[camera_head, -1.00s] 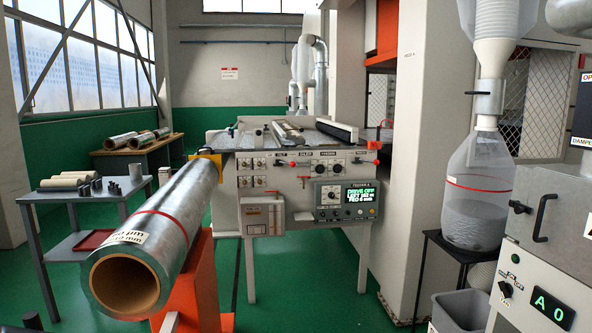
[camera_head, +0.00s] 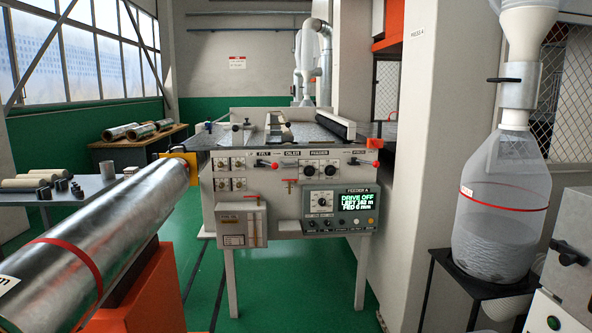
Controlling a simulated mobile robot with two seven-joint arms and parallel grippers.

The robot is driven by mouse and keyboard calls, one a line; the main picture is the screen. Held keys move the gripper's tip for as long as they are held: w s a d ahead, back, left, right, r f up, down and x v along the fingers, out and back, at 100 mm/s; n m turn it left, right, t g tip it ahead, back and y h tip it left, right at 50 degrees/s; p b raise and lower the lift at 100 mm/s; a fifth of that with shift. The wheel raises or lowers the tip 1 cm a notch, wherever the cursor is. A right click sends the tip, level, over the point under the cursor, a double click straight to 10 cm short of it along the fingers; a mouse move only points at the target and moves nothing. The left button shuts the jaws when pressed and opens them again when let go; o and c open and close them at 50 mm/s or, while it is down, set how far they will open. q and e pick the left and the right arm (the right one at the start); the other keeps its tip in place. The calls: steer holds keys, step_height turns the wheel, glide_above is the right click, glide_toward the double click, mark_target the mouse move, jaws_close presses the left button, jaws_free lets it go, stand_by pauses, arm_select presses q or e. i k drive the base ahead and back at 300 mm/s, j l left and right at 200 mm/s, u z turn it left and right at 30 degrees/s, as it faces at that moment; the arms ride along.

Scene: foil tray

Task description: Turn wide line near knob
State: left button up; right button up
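A grey feeder machine (camera_head: 285,172) on legs stands ahead at the centre. Its front panel carries several small knobs at upper left, two dark round knobs (camera_head: 322,167) at upper right, and red-tipped levers. A control box (camera_head: 338,210) marked FEEDER A sits lower right, with one dial (camera_head: 324,198), a row of small buttons and a green display (camera_head: 357,201) reading DRIVE OFF. The knob labels are too small to read, so I cannot tell which one is the wide line near knob. Neither of my grippers shows.
A large foil roll (camera_head: 110,235) on an orange stand fills the left foreground. A clear scrap hopper (camera_head: 499,205) on a black stand and a pale column (camera_head: 440,130) stand at right. Green floor is open before the machine.

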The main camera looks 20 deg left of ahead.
mark_target(331, 170)
steer(key=i+u, duration=0.3)
steer(key=i, duration=0.35)
steer(key=i+u, duration=0.3)
steer(key=i, duration=0.35)
steer(key=l, duration=0.1)
